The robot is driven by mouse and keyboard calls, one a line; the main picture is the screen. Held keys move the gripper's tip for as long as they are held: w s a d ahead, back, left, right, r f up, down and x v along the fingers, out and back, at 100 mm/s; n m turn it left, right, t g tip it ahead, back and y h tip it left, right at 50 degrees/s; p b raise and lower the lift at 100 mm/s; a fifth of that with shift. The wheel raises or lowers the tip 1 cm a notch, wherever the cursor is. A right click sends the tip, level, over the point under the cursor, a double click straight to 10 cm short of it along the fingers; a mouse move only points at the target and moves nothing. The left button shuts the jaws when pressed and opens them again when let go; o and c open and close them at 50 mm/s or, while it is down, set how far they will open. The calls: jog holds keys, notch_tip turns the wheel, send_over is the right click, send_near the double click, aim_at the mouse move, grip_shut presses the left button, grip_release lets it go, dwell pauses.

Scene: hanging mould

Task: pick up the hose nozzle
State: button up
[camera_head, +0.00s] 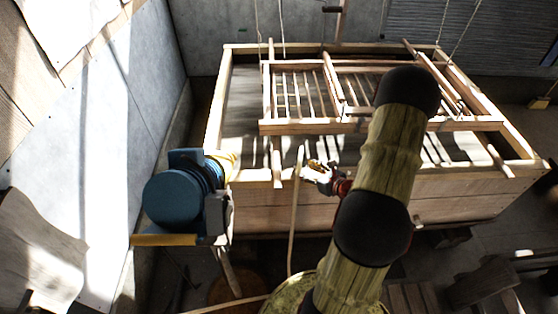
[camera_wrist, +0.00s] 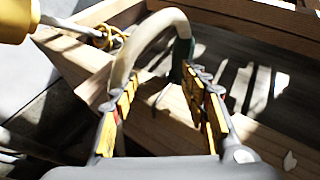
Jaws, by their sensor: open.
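The hose nozzle (camera_wrist: 181,60) shows in the wrist view as a dark green end piece on a pale beige hose (camera_wrist: 150,32), which arches over the wooden rim. My gripper (camera_wrist: 162,78) is open, with its yellow-padded fingers spread apart. The nozzle is just beyond the right fingertip, and the hose's near leg runs down by the left finger. I cannot tell whether either finger touches. In the head view the hose (camera_head: 294,225) hangs down the vat's front, beside my gripper (camera_head: 314,168). The nozzle cannot be made out there.
A large wooden vat (camera_head: 375,187) has a slatted mould frame (camera_head: 335,62) hanging over it on cords. A blue motor-like machine (camera_head: 178,195) stands at its left front corner. A grey wall (camera_head: 110,110) is at left. Wooden pieces (camera_head: 482,282) lie at lower right.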

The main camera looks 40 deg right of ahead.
aim_at(304, 157)
jog(key=d, duration=0.1)
jog(key=d+m+h, duration=0.1)
jog(key=d, duration=0.1)
jog(key=shift+w+r, duration=0.3)
jog(key=shift+r, duration=0.05)
jog(key=shift+x, duration=0.85)
jog(key=b+x, duration=0.1)
jog(key=x, duration=0.4)
jog(key=shift+w+d, duration=0.25)
jog(key=shift+w, duration=0.1)
jog(key=c, duration=1.1)
jog(key=shift+r, duration=0.1)
grip_shut()
